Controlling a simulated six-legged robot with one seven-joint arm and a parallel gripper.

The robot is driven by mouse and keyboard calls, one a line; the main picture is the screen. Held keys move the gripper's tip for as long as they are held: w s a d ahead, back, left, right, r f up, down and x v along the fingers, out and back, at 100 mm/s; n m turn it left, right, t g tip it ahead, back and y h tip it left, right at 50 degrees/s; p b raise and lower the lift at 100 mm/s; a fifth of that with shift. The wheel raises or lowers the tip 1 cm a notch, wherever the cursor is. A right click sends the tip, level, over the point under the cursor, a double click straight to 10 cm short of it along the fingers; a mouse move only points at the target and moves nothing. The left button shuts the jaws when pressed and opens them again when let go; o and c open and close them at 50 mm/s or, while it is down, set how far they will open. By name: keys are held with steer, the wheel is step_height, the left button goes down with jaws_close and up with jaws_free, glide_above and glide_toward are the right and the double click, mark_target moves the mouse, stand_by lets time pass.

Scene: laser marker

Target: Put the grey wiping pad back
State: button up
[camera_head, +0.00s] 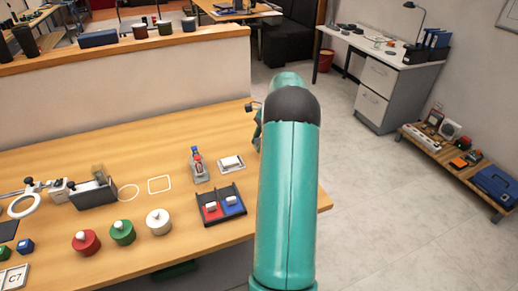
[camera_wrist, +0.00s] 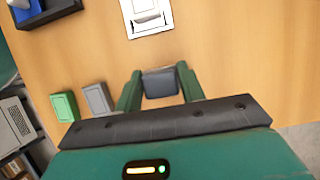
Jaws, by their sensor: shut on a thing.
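My gripper (camera_wrist: 160,76) is shut on a dark grey pad-like block (camera_wrist: 160,85), held between its two green fingers above the wooden table. I take this block for the grey wiping pad; its underside and height above the table cannot be told. A lighter grey block (camera_wrist: 97,98) and a green block (camera_wrist: 64,106) lie side by side to the left of the gripper in the wrist view. In the head view my arm hides most of the gripper and the block.
A white rectangular item (camera_wrist: 147,15) lies ahead of the gripper; it also shows in the head view (camera_head: 231,163). A dark tray (camera_head: 238,192) with red and blue sections sits nearby. Red (camera_head: 86,243), green (camera_head: 122,233) and white (camera_head: 158,222) containers stand left. Bare tabletop (camera_wrist: 225,55) shows right.

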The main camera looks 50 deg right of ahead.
steer(key=shift+w+d+f, duration=0.1)
steer(key=shift+d+f, duration=0.05)
steer(key=shift+f, duration=1.6)
steer(key=shift+f, duration=0.1)
steer(key=o, duration=0.9)
steer(key=shift+o, duration=0.2)
steer(key=v, duration=1.2)
steer(key=shift+r, duration=0.25)
